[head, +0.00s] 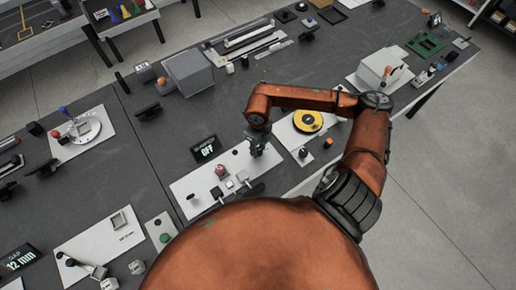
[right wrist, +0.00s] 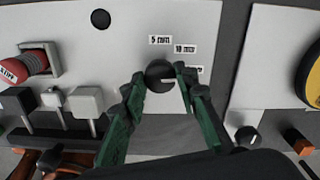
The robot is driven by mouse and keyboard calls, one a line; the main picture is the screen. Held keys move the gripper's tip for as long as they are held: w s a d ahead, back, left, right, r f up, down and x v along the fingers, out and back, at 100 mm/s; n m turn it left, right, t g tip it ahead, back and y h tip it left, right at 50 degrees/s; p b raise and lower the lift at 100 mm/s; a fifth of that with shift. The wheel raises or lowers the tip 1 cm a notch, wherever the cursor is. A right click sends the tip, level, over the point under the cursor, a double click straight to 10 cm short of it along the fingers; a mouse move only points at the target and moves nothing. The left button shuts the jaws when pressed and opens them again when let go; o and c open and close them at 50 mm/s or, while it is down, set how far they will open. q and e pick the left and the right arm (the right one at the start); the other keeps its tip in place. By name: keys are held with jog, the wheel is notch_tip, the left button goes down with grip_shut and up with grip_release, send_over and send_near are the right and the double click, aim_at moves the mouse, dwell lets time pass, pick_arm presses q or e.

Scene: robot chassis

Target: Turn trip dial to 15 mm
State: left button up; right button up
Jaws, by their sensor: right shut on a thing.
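The trip dial (right wrist: 159,74) is a dark round knob on a white panel (right wrist: 215,20). Labels reading 5 mm (right wrist: 160,40) and 10 mm (right wrist: 185,49) stand beyond it; a third label at its right is partly covered by a finger and cannot be read in full. My right gripper (right wrist: 160,80) has its green fingers on either side of the dial, shut on it. In the head view the right gripper (head: 258,142) points down at the panel's far right end and hides the dial. The dial's pointer direction cannot be made out. My left gripper is not in view.
A black display (head: 205,148) reading OFF stands behind the panel. A red stop button (right wrist: 30,63) and several small levers (right wrist: 85,101) are left of the dial. A yellow disc (head: 307,121) lies on a separate plate to the right. Another display (head: 18,257) reads 12 mm.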

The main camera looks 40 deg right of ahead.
jog(key=shift+o, duration=0.2)
dwell(0.4)
jog(key=o, duration=1.1)
notch_tip(320, 180, up, 12)
jog(key=shift+r, duration=0.1)
